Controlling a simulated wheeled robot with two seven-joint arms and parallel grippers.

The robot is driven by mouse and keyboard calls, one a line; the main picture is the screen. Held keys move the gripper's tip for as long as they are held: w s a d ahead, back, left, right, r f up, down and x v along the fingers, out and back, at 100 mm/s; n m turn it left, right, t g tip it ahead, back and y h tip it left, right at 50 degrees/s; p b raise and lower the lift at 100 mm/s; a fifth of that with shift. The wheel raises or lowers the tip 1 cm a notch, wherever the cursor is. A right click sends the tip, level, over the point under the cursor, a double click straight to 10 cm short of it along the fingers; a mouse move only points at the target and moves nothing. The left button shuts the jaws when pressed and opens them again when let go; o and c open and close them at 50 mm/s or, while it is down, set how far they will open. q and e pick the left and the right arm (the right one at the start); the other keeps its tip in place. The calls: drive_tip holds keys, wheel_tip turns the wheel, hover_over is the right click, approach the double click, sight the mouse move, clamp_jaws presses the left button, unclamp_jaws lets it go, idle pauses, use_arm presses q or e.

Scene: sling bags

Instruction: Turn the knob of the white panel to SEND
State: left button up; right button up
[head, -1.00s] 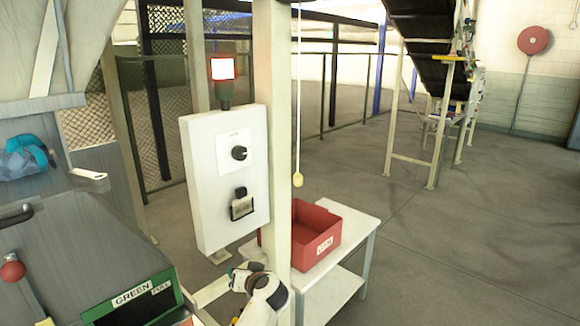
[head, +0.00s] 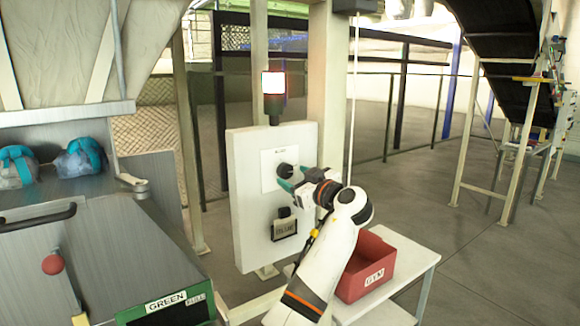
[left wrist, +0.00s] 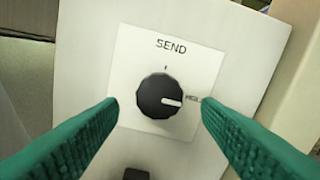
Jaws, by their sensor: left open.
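The white panel (head: 244,205) stands upright on a post, with a black round knob (head: 285,170) on a white label plate. In the left wrist view the knob (left wrist: 160,96) has a white mark pointing right, toward a partly hidden word starting "HOL". The word SEND (left wrist: 171,46) is printed above the knob, with a small tick under it. My left gripper (head: 288,178) is at the panel front, close to the knob. Its green fingers (left wrist: 160,112) are open, one on each side of the knob, apart from it. My right gripper is not in view.
A lit lamp (head: 274,88) is above the panel. A red bin (head: 368,268) sits on a white table at right. A pull cord (head: 352,110) hangs beside the post. Two blue-and-grey bags (head: 82,158) lie at left.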

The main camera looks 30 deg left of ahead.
sight(288, 174)
use_arm(q)
drive_tip(key=shift+p+x, duration=0.4)
drive_tip(key=shift+x, duration=0.85)
drive_tip(key=shift+w+a, duration=0.15)
drive_tip(key=shift+a, duration=0.3)
